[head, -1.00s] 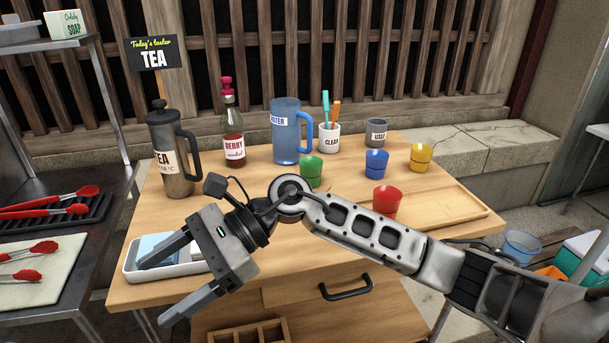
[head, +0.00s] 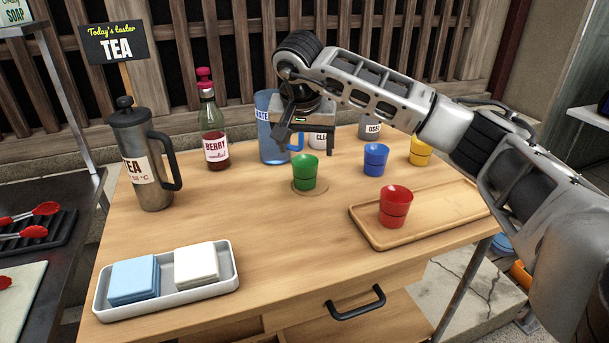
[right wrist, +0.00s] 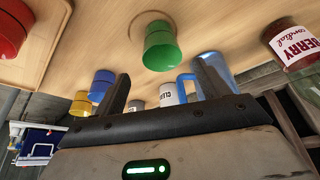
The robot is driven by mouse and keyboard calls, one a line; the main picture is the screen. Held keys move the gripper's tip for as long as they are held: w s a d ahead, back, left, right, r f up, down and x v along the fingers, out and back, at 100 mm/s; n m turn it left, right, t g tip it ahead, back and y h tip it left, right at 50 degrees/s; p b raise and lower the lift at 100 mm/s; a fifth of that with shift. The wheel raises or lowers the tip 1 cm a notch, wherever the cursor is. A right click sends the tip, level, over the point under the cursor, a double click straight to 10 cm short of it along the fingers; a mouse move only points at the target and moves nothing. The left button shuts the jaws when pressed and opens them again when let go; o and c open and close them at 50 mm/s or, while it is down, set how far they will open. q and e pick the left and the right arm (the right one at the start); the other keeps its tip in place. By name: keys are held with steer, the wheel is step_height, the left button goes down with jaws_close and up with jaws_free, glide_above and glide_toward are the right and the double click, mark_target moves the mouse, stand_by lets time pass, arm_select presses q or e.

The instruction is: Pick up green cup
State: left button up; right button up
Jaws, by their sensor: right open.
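The green cup (head: 305,173) stands upright on a round coaster (head: 310,191) near the middle of the wooden table. My right gripper (head: 307,143) is open and empty, pointing down close above the cup in the head view. In the right wrist view the green cup (right wrist: 161,46) lies ahead of the spread fingers (right wrist: 162,85), roughly centred between them and apart from them. My left gripper is not in view.
A blue pitcher (head: 271,148) stands close behind the cup, with a blue cup (head: 375,160) to its right. A red cup (head: 395,207) is on a wooden tray (head: 440,221). A berry bottle (head: 215,148) and tea press (head: 147,165) stand left. The front middle table is clear.

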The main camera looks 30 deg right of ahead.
mark_target(305, 173)
steer(key=x, duration=0.7)
steer(key=shift+w+a+f, duration=0.1)
steer(key=shift+a+f, duration=0.1)
steer(key=shift+f, duration=0.2)
steer(key=c, duration=1)
